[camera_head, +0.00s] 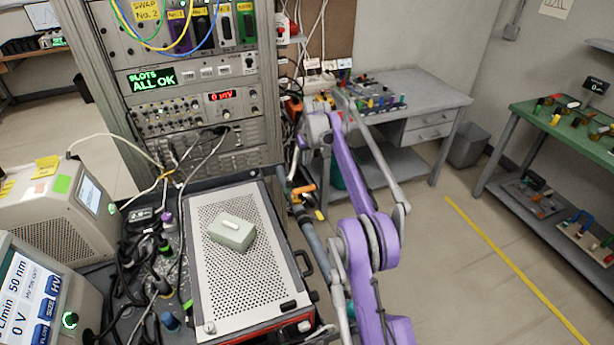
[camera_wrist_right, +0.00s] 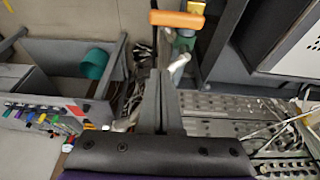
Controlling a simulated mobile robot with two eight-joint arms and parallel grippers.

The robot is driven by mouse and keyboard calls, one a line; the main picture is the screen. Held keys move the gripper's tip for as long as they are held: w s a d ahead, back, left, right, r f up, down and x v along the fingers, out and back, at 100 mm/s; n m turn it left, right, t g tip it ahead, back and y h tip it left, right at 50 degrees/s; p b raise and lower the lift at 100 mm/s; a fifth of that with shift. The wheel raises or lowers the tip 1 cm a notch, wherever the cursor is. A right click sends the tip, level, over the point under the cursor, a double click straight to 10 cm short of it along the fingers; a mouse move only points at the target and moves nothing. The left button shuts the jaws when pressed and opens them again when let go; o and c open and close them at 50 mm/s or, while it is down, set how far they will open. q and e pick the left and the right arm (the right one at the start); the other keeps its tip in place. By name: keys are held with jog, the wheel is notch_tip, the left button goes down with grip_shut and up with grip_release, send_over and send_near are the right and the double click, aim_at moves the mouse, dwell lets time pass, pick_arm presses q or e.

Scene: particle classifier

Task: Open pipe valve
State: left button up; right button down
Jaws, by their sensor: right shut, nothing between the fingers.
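The pipe valve has an orange handle (camera_head: 304,189), seen beside the right side of the instrument rack in the head view. In the right wrist view the orange handle (camera_wrist_right: 178,19) lies crosswise near the top, with a green part (camera_wrist_right: 184,42) just below it. My right gripper (camera_wrist_right: 162,74) is shut and empty. Its fingertips point toward the handle and appear apart from it; the exact gap is hard to judge. In the head view my purple right arm reaches up beside the rack, and the fingers are hard to make out. My left gripper is not in view.
A rack (camera_head: 200,110) with panels and cables stands left of the valve. A perforated metal box (camera_head: 268,262) with a small pale green box (camera_head: 232,232) on top is in front. A grey desk (camera_head: 425,93) stands behind my right arm. Open floor lies to the right.

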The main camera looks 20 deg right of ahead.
aim_at(304, 190)
jog(key=x, duration=1)
jog(key=shift+s+f, duration=0.1)
jog(key=shift+s, duration=0.3)
jog(key=shift+s+a, duration=0.1)
jog(key=shift+s, duration=0.2)
jog(key=shift+s+r+b, duration=0.25)
jog(key=shift+s+b, duration=0.25)
jog(key=shift+s, duration=0.3)
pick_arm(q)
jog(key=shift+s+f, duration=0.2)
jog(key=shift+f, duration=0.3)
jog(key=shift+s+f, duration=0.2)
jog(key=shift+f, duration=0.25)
pick_arm(e)
jog(key=shift+s+a, duration=0.1)
jog(key=shift+s, duration=0.35)
jog(key=shift+s, duration=0.1)
